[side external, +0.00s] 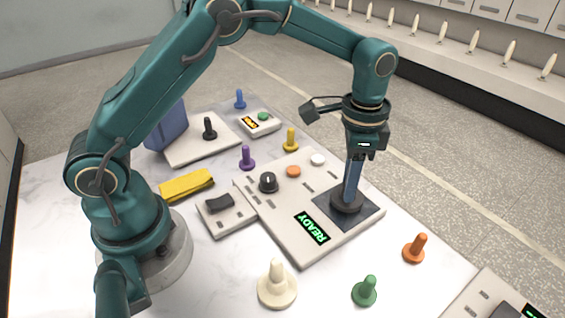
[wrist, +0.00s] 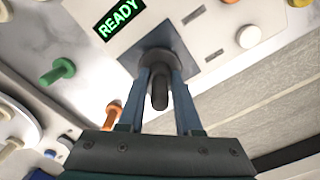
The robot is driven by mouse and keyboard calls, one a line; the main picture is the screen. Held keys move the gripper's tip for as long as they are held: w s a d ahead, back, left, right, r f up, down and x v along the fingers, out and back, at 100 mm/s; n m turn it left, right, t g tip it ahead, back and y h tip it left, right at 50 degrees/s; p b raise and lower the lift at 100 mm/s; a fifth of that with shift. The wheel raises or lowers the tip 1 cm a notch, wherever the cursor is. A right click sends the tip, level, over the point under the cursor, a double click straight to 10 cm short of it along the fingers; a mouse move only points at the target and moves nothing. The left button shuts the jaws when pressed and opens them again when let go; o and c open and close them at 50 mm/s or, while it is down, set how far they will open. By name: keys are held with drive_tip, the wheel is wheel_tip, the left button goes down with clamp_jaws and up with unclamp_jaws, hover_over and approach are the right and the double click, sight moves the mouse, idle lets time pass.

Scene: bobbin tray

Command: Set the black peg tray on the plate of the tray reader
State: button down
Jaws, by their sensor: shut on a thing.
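The black peg tray (side external: 346,203), a round dark base with an upright peg, is at the dark square plate (side external: 325,207) of the tray reader (side external: 290,245). It stands upright and looks within the plate's edges. Whether it rests fully on the plate or hovers just above is hard to tell. My gripper (side external: 351,188) points down and is shut on the tray's peg. In the wrist view the black peg (wrist: 159,92) shows between my two blue fingers (wrist: 159,80), with the plate (wrist: 170,38) behind. The reader's screen (side external: 312,228) shows READY in green.
On the reader are a black knob (side external: 268,182), an orange button (side external: 293,171) and a white button (side external: 318,160). Orange (side external: 414,249), green (side external: 365,291) and cream (side external: 277,287) pegs stand nearby.

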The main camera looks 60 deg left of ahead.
drive_tip(key=shift+f, duration=0.4)
idle(0.3)
drive_tip(key=c, duration=0.5)
unclamp_jaws()
